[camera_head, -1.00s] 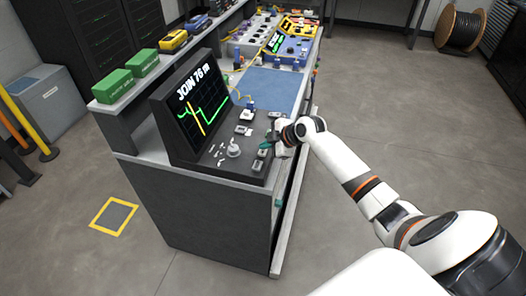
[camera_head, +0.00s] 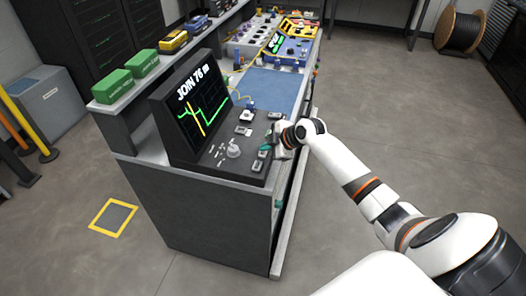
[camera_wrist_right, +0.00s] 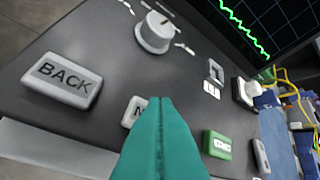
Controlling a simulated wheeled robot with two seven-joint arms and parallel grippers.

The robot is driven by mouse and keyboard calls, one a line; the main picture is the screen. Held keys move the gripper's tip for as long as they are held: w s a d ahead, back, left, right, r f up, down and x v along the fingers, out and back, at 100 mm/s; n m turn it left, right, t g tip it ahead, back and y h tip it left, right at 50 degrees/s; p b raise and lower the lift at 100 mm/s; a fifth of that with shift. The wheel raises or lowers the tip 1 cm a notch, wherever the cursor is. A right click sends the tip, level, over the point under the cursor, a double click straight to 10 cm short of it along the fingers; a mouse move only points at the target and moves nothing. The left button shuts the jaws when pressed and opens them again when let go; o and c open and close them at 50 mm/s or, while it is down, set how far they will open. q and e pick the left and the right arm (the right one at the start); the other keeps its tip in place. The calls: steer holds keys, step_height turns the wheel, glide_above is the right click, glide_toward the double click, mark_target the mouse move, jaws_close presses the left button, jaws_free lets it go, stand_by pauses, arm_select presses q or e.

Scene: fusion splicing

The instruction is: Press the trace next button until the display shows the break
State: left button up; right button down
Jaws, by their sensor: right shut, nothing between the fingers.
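The trace console (camera_head: 190,158) stands at the near end of the bench. Its display (camera_head: 201,110) reads "JOIN 76" with a small unit, over a green trace and a yellow upright line. In the right wrist view, the BACK button (camera_wrist_right: 65,79) is at left. A pale button (camera_wrist_right: 131,112) beginning with "N" is mostly hidden behind my teal fingertips. My right gripper (camera_wrist_right: 161,101) is shut and empty, its tips over or just in front of that button; I cannot tell whether they touch. It also shows at the console's right edge in the head view (camera_head: 268,147). My left gripper is not in view.
A green button (camera_wrist_right: 217,145) and a round knob (camera_wrist_right: 154,33) share the panel. A blue mat (camera_head: 268,88) lies beyond the console. Green boxes (camera_head: 112,85) sit on the shelf at left. The floor right of the bench is clear around my arm.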

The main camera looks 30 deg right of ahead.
mark_target(266, 153)
steer(key=shift+f, duration=0.2)
steer(key=shift+r, duration=0.1)
steer(key=shift+r+p, duration=0.6)
steer(key=shift+r, duration=0.25)
steer(key=shift+r, duration=0.1)
step_height(266, 153, up, 5)
steer(key=p, duration=0.4)
steer(key=shift+f, duration=0.2)
stand_by(0.6)
